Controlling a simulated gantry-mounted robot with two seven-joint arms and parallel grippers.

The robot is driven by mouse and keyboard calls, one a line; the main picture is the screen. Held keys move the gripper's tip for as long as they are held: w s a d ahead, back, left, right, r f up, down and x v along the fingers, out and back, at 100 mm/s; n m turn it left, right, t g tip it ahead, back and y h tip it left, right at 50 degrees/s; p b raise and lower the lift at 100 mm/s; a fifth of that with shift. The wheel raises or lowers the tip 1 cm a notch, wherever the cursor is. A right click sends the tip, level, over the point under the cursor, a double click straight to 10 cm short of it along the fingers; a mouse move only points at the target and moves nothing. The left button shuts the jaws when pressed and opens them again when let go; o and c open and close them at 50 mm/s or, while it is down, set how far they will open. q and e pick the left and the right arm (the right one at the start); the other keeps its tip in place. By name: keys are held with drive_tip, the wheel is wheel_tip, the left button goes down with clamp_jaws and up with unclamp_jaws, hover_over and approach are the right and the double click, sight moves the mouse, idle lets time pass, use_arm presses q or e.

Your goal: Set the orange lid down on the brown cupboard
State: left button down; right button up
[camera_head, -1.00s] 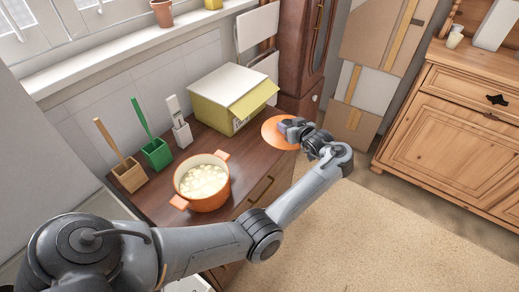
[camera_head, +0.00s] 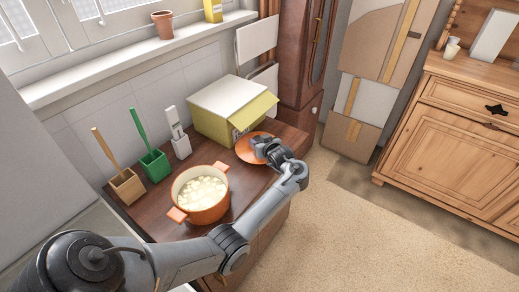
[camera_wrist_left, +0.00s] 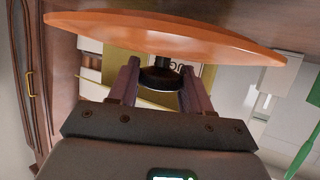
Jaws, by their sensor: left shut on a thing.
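The orange lid (camera_head: 248,149) is a flat disc at the right end of the brown cupboard (camera_head: 243,185), just in front of the yellow-green box. My left gripper (camera_head: 264,148) reaches it from the right. In the left wrist view the lid (camera_wrist_left: 170,32) spans the top, and its dark knob (camera_wrist_left: 160,78) sits between the two fingers of my left gripper (camera_wrist_left: 160,88), which is shut on it. The lid looks level over or on the top; I cannot tell if it touches. My right gripper is not in view.
An orange pot (camera_head: 203,196) of pale pieces stands left of the lid. The yellow-green box (camera_head: 225,105) has its flap over the lid's back side. A green holder (camera_head: 155,166), a wooden holder (camera_head: 126,188) and a white holder (camera_head: 181,147) line the wall.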

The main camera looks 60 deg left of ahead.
use_arm(q)
drive_tip(key=shift+f+b, duration=0.45)
drive_tip(key=shift+f, duration=1.35)
drive_tip(key=shift+c, duration=2.1)
unclamp_jaws()
drive_tip(key=shift+f, duration=0.15)
drive_tip(key=shift+d+r, duration=0.4)
drive_tip(key=shift+d, duration=0.1)
drive_tip(key=p+v, duration=0.2)
drive_tip(key=v, duration=0.8)
drive_tip(key=shift+s+d+r+p, duration=0.1)
drive_tip(key=shift+s+d+p, duration=0.05)
drive_tip(key=shift+d+p, duration=0.2)
drive_tip(key=shift+d, duration=0.1)
